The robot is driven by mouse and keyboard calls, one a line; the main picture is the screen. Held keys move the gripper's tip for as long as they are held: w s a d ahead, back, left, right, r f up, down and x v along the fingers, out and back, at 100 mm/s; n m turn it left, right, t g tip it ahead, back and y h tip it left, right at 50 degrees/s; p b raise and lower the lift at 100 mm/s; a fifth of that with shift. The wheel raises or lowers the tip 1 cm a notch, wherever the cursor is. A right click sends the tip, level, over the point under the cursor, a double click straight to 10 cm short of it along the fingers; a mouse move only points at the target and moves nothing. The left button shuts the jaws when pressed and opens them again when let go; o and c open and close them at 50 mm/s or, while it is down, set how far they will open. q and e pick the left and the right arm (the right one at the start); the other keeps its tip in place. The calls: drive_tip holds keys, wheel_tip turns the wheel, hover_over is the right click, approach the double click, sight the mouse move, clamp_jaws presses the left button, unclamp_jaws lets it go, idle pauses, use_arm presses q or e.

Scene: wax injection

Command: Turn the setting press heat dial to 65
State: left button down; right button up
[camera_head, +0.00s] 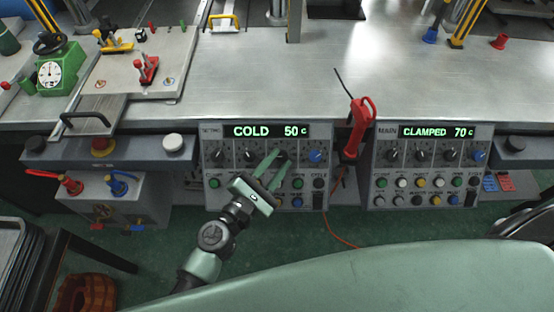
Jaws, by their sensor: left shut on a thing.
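The setting press panel (207,170) is on the front of the bench, left of centre. Its green display (265,131) reads COLD 50 c. A row of black dials and one blue dial (315,156) runs under the display. My left gripper (274,160) reaches up from below, its fingers shut on a black dial (281,156) just left of the blue one. The fingers partly cover this dial, so its pointer is hard to read. My right gripper is not in view.
The main panel (367,168) on the right reads CLAMPED 70 c. A red-handled tool (360,118) hangs between the panels. A metal box (118,208) with red and blue levers is at the left. The metal benchtop (250,80) is mostly clear behind the panels.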

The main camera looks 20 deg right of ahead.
use_arm(q)
drive_tip(key=m+g+p, duration=0.3)
drive_tip(key=p, duration=0.1)
drive_tip(key=w+r+m+g+y+p, duration=0.1)
drive_tip(key=m+g+p, duration=0.1)
drive_tip(key=m+p, duration=0.2)
drive_tip(key=r+m+g+p, duration=0.1)
drive_tip(key=m+g+p, duration=0.2)
drive_tip(key=m+p, duration=0.1)
drive_tip(key=shift+w+g+y+p, duration=0.2)
drive_tip(key=shift+g+y+p, duration=0.15)
drive_tip(key=shift+p, duration=0.45)
drive_tip(key=m+g+y+p, duration=0.2)
drive_tip(key=m+p, duration=0.1)
drive_tip(key=shift+d+y, duration=0.15)
drive_tip(key=shift+y, duration=0.1)
drive_tip(key=shift+w+m+y+p, duration=0.1)
drive_tip(key=shift+m+y+p, duration=0.5)
drive_tip(key=shift+m, duration=0.2)
drive_tip(key=shift+d+m+g+y, duration=0.1)
drive_tip(key=shift+m+g+y, duration=0.15)
drive_tip(key=shift+m+y, duration=0.05)
drive_tip(key=shift+f, duration=0.15)
drive_tip(key=c, duration=1.1)
unclamp_jaws()
drive_tip(key=shift+d, duration=0.1)
